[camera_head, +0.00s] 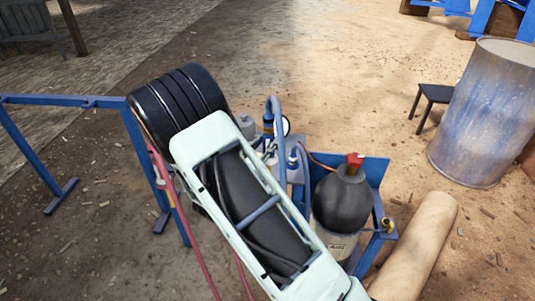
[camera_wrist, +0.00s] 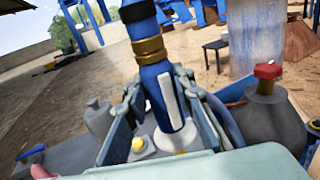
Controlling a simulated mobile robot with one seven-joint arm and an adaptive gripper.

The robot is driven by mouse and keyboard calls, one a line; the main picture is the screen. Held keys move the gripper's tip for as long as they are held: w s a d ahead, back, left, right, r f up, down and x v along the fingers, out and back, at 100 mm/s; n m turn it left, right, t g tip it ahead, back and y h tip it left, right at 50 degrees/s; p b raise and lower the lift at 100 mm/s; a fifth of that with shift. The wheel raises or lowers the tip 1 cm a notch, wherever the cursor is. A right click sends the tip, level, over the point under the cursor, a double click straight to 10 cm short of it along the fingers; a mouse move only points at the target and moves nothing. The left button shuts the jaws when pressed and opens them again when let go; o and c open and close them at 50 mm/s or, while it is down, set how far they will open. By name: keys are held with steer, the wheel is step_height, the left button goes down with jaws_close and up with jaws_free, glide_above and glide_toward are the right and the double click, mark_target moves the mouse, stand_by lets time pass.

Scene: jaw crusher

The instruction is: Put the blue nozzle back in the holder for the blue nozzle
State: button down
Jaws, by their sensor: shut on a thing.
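The blue nozzle (camera_wrist: 163,88) fills the middle of the wrist view. It is a blue cylinder with a white strip, a brass collar and a black upper part, and it leans slightly. My gripper (camera_wrist: 165,112) is shut on it, with grey-blue fingers on either side. Below the nozzle's lower end is a white round piece (camera_wrist: 178,139); I cannot tell whether they touch. In the head view my arm covers much of the grip area, and only small blue and brass parts (camera_head: 268,121) show beyond it. The holder for the blue nozzle cannot be clearly made out.
A dark gas bottle (camera_head: 343,203) with a red cap (camera_head: 355,160) stands in a blue frame (camera_head: 375,172) to the right. A blue rail (camera_head: 62,100) is at left. Open ground lies behind.

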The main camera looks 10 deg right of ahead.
steer(key=shift+w+f+b, duration=0.35)
steer(key=shift+w+f, duration=0.05)
steer(key=shift+f, duration=0.1)
steer(key=shift+r, duration=0.1)
steer(key=shift+f+b, duration=5)
steer(key=shift+f, duration=2.3)
steer(key=c, duration=1.6)
jaws_free()
steer(key=shift+s+a, duration=0.1)
